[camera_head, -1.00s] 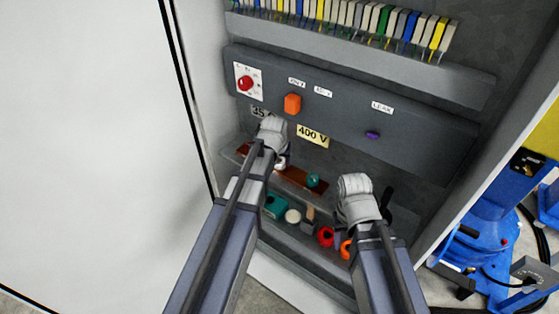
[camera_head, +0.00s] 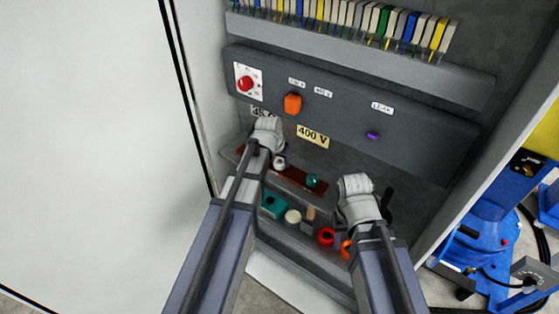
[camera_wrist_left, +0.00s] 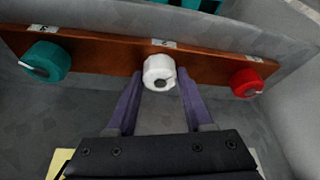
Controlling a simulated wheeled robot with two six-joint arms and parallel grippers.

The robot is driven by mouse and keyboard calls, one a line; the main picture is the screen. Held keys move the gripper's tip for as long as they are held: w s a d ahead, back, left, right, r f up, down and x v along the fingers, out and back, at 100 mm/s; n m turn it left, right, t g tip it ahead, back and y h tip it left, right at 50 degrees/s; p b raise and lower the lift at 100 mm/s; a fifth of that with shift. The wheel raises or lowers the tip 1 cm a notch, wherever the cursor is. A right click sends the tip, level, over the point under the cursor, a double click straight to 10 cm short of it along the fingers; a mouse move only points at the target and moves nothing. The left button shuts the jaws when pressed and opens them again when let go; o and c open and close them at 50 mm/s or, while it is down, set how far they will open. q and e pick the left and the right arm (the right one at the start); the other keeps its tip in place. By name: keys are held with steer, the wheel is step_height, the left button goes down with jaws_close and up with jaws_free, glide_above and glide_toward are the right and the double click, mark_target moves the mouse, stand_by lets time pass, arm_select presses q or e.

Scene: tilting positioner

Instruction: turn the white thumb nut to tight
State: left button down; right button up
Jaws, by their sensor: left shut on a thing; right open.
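The white thumb nut (camera_wrist_left: 160,72) sits in the middle of a brown strip (camera_wrist_left: 103,56), between a teal nut (camera_wrist_left: 46,62) and a red nut (camera_wrist_left: 246,83). My left gripper (camera_wrist_left: 160,85) has one purple finger on each side of the white nut and is shut on it. In the head view, the white nut (camera_head: 279,163) shows just beside my left gripper (camera_head: 272,152), and the teal nut (camera_head: 313,181) is to the right. The red nut is hidden there. My right gripper (camera_head: 374,190) is open, apart from the strip; its fingertips are mostly hidden.
A grey panel above carries a red knob (camera_head: 245,83), an orange switch (camera_head: 292,103) and a purple button (camera_head: 373,135). A shelf below holds several small parts, including a red ring (camera_head: 326,237). Blue equipment (camera_head: 490,220) stands outside at the right.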

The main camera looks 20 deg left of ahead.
arm_select(q)
steer(key=m+h, duration=0.1)
steer(key=m, duration=0.2)
steer(key=shift+a, duration=0.15)
steer(key=shift+w+m+g+h, duration=0.1)
steer(key=shift+m+g+h, duration=0.5)
steer(key=shift+m, duration=1.4)
steer(key=shift+c, duration=1.4)
jaws_free()
steer(key=p+v, duration=0.7)
steer(key=shift+a+r, duration=0.2)
steer(key=shift+r, duration=0.15)
